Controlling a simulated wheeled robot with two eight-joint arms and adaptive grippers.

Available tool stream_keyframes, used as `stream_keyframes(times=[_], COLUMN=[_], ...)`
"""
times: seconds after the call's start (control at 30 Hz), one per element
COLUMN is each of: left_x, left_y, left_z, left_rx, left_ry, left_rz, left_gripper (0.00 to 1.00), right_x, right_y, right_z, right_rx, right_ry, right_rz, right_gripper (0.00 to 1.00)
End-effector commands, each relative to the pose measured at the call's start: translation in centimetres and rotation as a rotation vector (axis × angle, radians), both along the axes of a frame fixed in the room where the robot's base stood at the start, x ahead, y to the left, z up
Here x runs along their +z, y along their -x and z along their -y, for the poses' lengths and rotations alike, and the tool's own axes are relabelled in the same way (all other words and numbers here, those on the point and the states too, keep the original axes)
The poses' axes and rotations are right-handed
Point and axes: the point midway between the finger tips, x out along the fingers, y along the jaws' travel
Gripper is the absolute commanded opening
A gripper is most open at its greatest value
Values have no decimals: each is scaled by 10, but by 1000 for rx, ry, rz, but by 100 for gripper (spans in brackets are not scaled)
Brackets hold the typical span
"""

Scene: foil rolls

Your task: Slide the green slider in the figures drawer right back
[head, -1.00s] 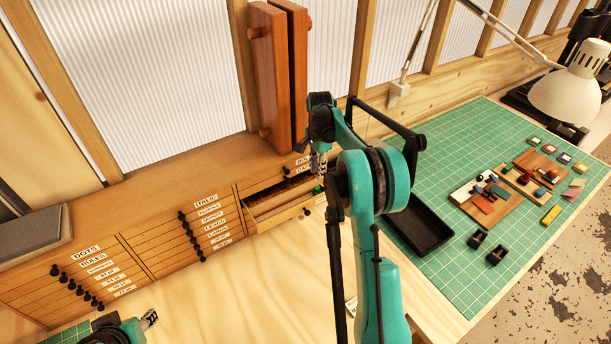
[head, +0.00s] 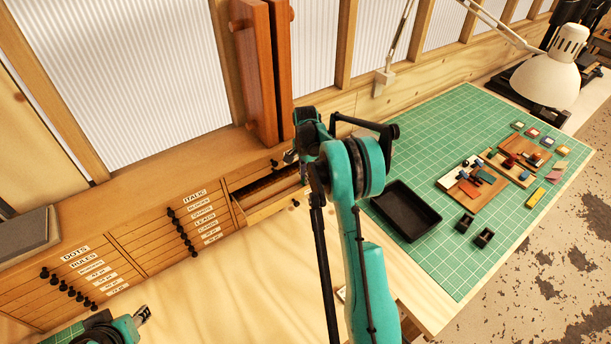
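The open drawer (head: 268,207) sticks out from the right part of the wooden cabinet, and its inside is dark. Its own label is hidden. The green slider is not visible; my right arm covers the drawer's right end. My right gripper (head: 296,164) is at that end, mostly hidden behind its own wrist, so its fingers and any contact cannot be made out. My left gripper (head: 143,314) is low at the left, over the bench and away from the drawer. Its fingers are too small to judge.
Closed drawers with black knobs (head: 182,232) fill the cabinet's left and middle. A black tray (head: 405,211) lies on the green cutting mat (head: 440,262), right of my arm. Wooden boards with small parts (head: 478,192) and a lamp (head: 548,80) are farther right. The bench before the cabinet is clear.

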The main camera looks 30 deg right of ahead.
Motion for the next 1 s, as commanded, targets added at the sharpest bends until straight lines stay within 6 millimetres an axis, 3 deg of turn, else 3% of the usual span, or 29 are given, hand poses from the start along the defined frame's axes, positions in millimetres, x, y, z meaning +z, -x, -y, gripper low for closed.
stream_keyframes(times=[0.23,0.53,0.83,0.87,0.9,1.0], left_x=[-4,-28,-27,-27,-27,-27], left_y=[0,0,0,0,0,0], left_z=[0,0,0,0,0,0], left_rx=[0,0,0,0,0,0], left_ry=[0,0,0,0,0,0], left_rz=[0,0,0,0,0,0], left_gripper=[39,39,39,39,39,39], right_x=[-1,-3,0,0,0,0], right_y=[0,5,5,5,5,5], right_z=[-7,-60,-65,-65,-65,-64], right_rx=[2,3,1,1,2,1], right_ry=[0,-1,-3,-3,-3,-2], right_rz=[0,0,0,0,0,0], right_gripper=[0,0,0,18,22,22])
